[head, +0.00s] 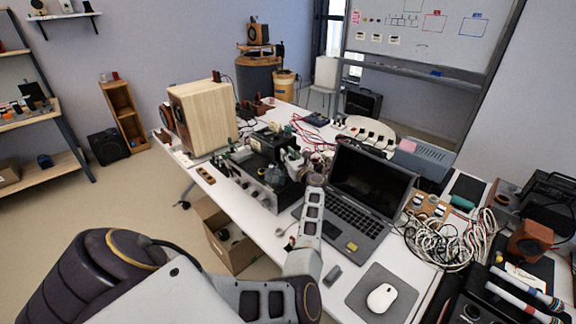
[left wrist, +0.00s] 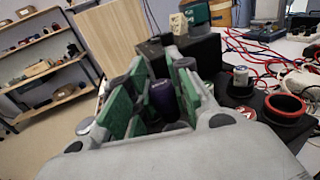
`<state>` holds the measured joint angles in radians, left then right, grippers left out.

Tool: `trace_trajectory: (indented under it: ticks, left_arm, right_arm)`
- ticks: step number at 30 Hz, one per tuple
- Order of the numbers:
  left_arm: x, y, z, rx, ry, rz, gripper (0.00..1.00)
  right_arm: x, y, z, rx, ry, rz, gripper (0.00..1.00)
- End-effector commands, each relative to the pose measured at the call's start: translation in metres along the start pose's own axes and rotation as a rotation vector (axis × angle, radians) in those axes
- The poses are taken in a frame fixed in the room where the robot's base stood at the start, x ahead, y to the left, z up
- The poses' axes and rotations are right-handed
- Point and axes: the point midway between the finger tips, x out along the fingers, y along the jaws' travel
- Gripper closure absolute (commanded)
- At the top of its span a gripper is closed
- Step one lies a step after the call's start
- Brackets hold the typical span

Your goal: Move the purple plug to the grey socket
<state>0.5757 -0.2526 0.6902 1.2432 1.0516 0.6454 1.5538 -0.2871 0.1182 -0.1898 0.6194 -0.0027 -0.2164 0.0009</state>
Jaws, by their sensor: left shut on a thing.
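The purple plug (left wrist: 162,97) is between the green-padded fingers of my left gripper (left wrist: 160,92) in the left wrist view. The fingers are shut on it. Its lower part is hidden by the gripper's body. In the head view my left gripper (head: 283,168) is over the equipment on the white table, left of the laptop, and the plug cannot be made out. A small grey cylindrical piece (left wrist: 240,77) stands on black equipment to the right of the gripper in the left wrist view. I cannot tell whether it is the grey socket. My right gripper is not in view.
A laptop (head: 361,197) stands open just right of my left gripper. A wooden speaker box (head: 203,117) stands at the table's far left. A red-rimmed round piece (left wrist: 273,106) and loose red cables lie right of the gripper. A tangle of white cables (head: 445,240) lies farther right.

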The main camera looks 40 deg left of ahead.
Motion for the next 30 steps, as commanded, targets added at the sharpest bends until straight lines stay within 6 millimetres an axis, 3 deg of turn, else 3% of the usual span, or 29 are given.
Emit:
trace_trajectory:
  ticks: [8, 14, 22, 30]
  left_arm:
    - [0.000, 0.000, -0.001, 0.001, 0.000, 0.000, 0.97]
    - [0.000, 0.000, -0.014, 0.002, 0.000, -0.001, 0.97]
    - [0.000, 0.000, -0.034, 0.002, 0.000, -0.001, 0.97]
    - [0.000, 0.000, -0.037, 0.001, 0.000, -0.001, 0.97]
  right_arm:
    - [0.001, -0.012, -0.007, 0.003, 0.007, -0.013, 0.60]
    - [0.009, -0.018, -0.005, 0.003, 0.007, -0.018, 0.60]
    - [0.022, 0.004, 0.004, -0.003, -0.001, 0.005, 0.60]
    - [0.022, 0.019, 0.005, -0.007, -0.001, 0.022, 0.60]
